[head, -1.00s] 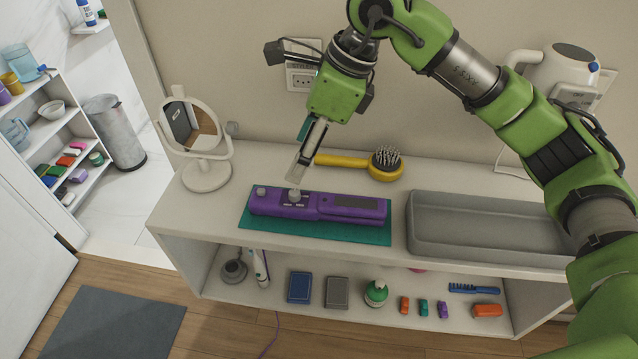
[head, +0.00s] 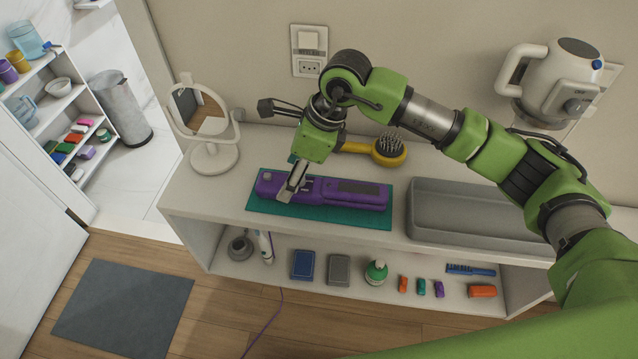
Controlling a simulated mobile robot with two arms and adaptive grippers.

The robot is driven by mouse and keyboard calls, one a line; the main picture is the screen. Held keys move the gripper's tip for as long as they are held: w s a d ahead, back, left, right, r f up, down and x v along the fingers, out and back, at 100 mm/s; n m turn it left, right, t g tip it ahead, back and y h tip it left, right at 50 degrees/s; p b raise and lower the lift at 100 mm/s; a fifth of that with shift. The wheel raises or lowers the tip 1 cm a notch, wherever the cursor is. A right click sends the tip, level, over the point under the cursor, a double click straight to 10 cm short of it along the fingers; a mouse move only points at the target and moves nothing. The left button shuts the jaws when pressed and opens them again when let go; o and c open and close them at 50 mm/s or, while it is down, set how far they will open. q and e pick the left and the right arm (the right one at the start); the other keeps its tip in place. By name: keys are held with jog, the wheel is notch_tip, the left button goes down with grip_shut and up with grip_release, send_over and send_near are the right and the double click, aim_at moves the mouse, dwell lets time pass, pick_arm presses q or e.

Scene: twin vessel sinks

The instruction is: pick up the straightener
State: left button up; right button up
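The straightener appears to be the long purple device (head: 358,194) lying flat on a teal mat (head: 330,217) on the white counter. My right gripper (head: 287,193) points down over the straightener's left part, its fingertips overlapping it in the head view. One pale finger shows clearly; the other is largely hidden, so I cannot tell how far apart they are or whether they grip. The straightener still lies on the mat. My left gripper is not in view.
A round mirror (head: 213,158) stands left of the mat. A yellow-handled hairbrush (head: 388,151) lies behind it, and a grey tray (head: 475,215) is to the right. The lower shelf holds several small items, including a green bottle (head: 377,272). A purple cord (head: 272,315) hangs below.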

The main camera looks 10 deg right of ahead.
jog(key=shift+x, duration=0.9)
jog(key=shift+r, duration=0.1)
jog(key=shift+c, duration=1.2)
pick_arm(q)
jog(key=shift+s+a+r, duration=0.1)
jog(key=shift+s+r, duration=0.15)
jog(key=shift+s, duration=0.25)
pick_arm(e)
jog(key=shift+w, duration=0.1)
jog(key=c, duration=1.3)
jog(key=shift+r, duration=0.1)
jog(key=shift+w+r, duration=0.1)
jog(key=shift+r, duration=0.45)
pick_arm(q)
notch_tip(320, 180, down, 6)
jog(key=b, duration=0.6)
pick_arm(e)
jog(key=s+a+r, duration=0.1)
jog(key=s+r, duration=0.3)
jog(key=s+a+r, duration=0.2)
jog(key=s+r, duration=0.1)
jog(key=s, duration=0.2)
jog(key=s+a+r, duration=0.2)
jog(key=s+r, duration=0.2)
jog(key=shift+s+r, duration=0.2)
jog(key=shift+r, duration=0.2)
